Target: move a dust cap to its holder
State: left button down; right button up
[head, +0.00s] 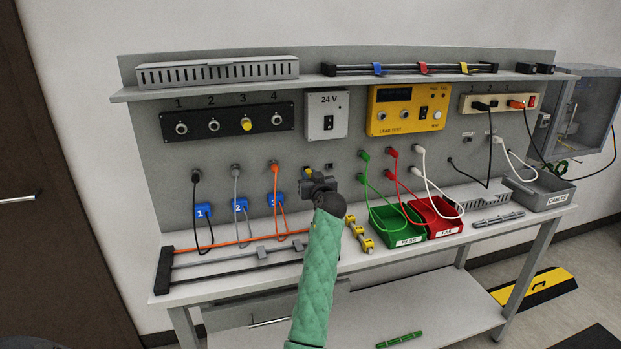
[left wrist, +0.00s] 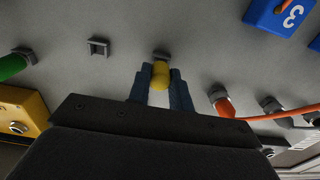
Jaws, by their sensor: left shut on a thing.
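My left gripper (head: 318,182) is at the back panel, between the orange connector (head: 274,170) and the green connector (head: 364,155). In the left wrist view, the left gripper (left wrist: 160,88) is shut on a yellow dust cap (left wrist: 160,74), one finger on each side. The cap's far end is at a small grey holder (left wrist: 161,54) on the panel; I cannot tell whether it is seated or just in front. A second grey holder (left wrist: 98,47) beside it is empty. Another yellow cap (head: 246,124) is on port 3 of the black port panel (head: 225,121).
Orange and green connectors flank the gripper closely, with cables hanging. Below are blue number tags (head: 240,205), a cable rack (head: 163,270), yellow pieces (head: 358,231), a green PASS bin (head: 405,240) and a red FAIL bin (head: 447,232). A shelf (head: 205,85) overhangs the panel.

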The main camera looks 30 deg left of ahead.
pick_arm(q)
jog(key=shift+w+a+b, duration=0.15)
jog(key=shift+b, duration=0.35)
pick_arm(e)
jog(key=shift+f, duration=0.5)
dwell(0.4)
pick_arm(q)
jog(key=shift+w+a, duration=0.3)
jog(key=shift+a, duration=0.05)
pick_arm(e)
jog(key=shift+f, duration=0.2)
dwell(0.7)
pick_arm(q)
jog(key=c, duration=1.2)
grip_release()
pick_arm(e)
jog(key=shift+r, duration=0.1)
pick_arm(q)
jog(key=shift+b+v, duration=1.4)
jog(key=shift+v, duration=2.5)
pick_arm(e)
notch_tip(320, 180, up, 14)
jog(key=s, duration=0.1)
jog(key=shift+s+a+r+t+y, duration=0.2)
jog(key=shift+s+a+t+y, duration=0.1)
jog(key=shift+s+a, duration=0.05)
